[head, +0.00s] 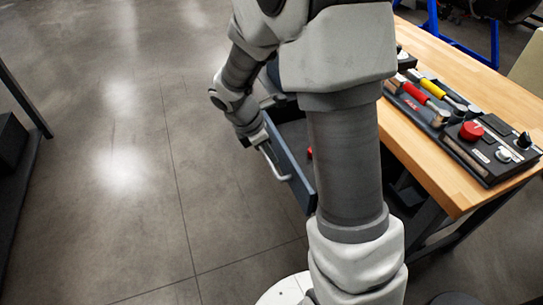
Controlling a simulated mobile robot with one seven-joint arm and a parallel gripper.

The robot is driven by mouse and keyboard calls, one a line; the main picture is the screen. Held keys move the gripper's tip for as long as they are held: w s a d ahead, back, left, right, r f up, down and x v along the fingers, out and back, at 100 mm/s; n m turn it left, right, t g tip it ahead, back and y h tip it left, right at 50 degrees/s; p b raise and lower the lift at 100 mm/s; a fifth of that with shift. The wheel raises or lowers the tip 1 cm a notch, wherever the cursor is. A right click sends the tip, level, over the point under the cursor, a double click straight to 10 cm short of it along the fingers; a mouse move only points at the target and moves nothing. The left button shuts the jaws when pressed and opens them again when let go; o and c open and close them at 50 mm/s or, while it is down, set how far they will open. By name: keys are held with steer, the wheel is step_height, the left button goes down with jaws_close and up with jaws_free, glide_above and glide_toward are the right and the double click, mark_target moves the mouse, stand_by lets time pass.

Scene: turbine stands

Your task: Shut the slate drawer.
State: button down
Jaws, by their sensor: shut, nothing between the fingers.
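The slate drawer (293,172) stands pulled out to the left from under the wooden workbench (455,190). Its front panel faces left and carries a pale bar handle (272,166). My gripper (260,138) is shut and empty at the far upper end of the drawer front, close to the handle. I cannot tell whether it touches the front or the handle. My own arm hides much of the drawer's inside and the bench side behind it. A small red thing (309,153) shows inside the drawer.
On the bench lie a tray with red- and yellow-handled tools (428,95) and a black control box (490,148) with a red knob. A dark shelf frame (22,150) stands at the left edge. The concrete floor left of the drawer is clear.

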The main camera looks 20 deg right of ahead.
steer(key=b, duration=0.2)
glide_above(290, 182)
steer(key=a, duration=0.2)
step_height(290, 182, down, 8)
steer(key=shift+a+f, duration=0.2)
steer(key=shift+f, duration=0.05)
steer(key=shift+w+d, duration=0.1)
steer(key=d+p, duration=0.3)
steer(key=d, duration=0.7)
steer(key=d+p, duration=0.3)
steer(key=d, duration=0.6)
steer(key=w+d+p, duration=0.1)
steer(key=d+p, duration=0.3)
steer(key=d, duration=0.6)
steer(key=shift+d+r, duration=0.1)
steer(key=shift+d, duration=0.25)
steer(key=shift+r, duration=0.1)
